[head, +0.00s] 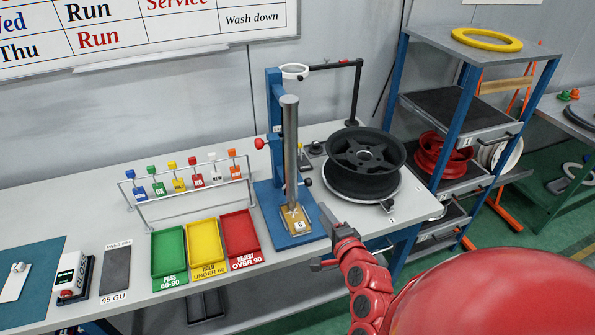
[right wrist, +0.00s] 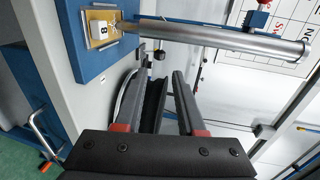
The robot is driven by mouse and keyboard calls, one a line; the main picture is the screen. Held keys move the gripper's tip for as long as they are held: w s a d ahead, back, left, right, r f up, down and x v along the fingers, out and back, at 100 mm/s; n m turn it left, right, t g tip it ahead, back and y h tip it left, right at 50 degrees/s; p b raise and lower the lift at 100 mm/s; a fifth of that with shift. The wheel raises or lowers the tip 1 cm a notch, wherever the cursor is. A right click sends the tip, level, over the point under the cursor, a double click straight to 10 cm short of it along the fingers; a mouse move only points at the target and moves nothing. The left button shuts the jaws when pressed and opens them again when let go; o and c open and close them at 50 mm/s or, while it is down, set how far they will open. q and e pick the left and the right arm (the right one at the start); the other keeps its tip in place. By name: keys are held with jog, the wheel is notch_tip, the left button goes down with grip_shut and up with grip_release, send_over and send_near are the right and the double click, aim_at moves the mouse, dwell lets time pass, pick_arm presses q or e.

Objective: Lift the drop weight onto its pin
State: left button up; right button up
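The drop tester has a blue base and post (head: 274,105) with an upright grey tube (head: 291,150). A small black knob (head: 308,182) sticks out low on the tube's right; it also shows below the tube in the right wrist view (right wrist: 159,55). A red knob (head: 260,143) sits higher on the left, also in the right wrist view (right wrist: 258,20). I cannot tell the weight itself apart from the tube. My right gripper (head: 322,240) is open and empty in front of the base, apart from the knob; its fingers show in the right wrist view (right wrist: 167,82). My left gripper is out of view.
A black wheel (head: 368,160) lies on a round stand right of the tester. A tan plate marked 8 (head: 296,218) lies at the tube's foot. Green (head: 169,255), yellow and red trays and a rack of coloured tags stand left. A blue shelf (head: 465,150) stands right.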

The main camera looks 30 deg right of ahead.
jog(key=b, duration=0.5)
send_near(301, 184)
jog(key=shift+p+x, duration=2.2)
jog(key=shift+x, duration=3)
jog(key=shift+d, duration=0.15)
jog(key=shift+f, duration=0.1)
grip_shut()
jog(key=shift+s, duration=0.1)
